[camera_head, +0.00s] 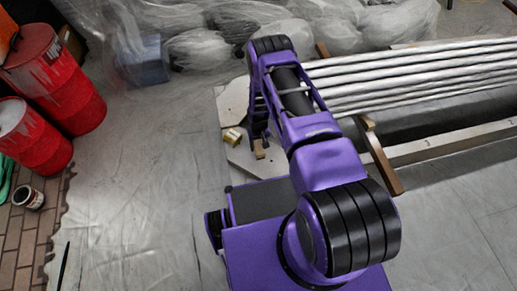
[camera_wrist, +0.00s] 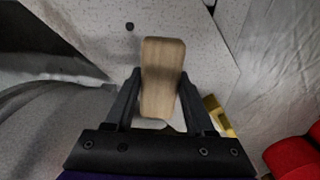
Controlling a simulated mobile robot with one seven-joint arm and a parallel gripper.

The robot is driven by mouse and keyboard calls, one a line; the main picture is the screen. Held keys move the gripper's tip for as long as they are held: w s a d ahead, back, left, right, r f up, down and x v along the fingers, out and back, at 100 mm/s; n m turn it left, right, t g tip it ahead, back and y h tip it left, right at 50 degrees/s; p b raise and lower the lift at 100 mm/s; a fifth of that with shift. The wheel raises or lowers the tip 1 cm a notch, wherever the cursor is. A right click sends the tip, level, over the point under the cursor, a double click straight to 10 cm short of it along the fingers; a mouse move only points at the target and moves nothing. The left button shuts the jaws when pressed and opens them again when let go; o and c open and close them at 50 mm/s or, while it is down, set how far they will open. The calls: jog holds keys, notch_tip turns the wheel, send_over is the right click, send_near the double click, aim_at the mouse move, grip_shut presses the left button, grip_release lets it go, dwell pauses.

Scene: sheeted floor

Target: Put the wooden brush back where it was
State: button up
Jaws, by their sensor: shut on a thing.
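In the wrist view, the wooden brush (camera_wrist: 162,75) is a light brown block with rounded ends. It sits between the two fingers of my gripper (camera_wrist: 160,98), which is shut on it. In the head view, my gripper (camera_head: 259,140) points down at the end of the purple arm, over a pale speckled board. A small part of the wooden brush (camera_head: 260,149) shows below the fingers. I cannot tell whether the brush touches the board. Its bristles do not show.
A small gold object (camera_head: 233,137) lies on the speckled board (camera_head: 238,97) close left of my gripper. Metal pipes (camera_head: 420,75) on wooden bearers lie to the right. Red barrels (camera_head: 65,85) stand at the left. The sheeted floor (camera_head: 150,180) between is clear.

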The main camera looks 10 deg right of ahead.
aim_at(258, 145)
jog(key=shift+f, duration=1.05)
jog(key=shift+f, duration=0.2)
jog(key=o, duration=1.3)
jog(key=shift+r, duration=0.15)
notch_tip(258, 145, up, 12)
jog(key=shift+r+p, duration=0.1)
jog(key=shift+p, duration=1)
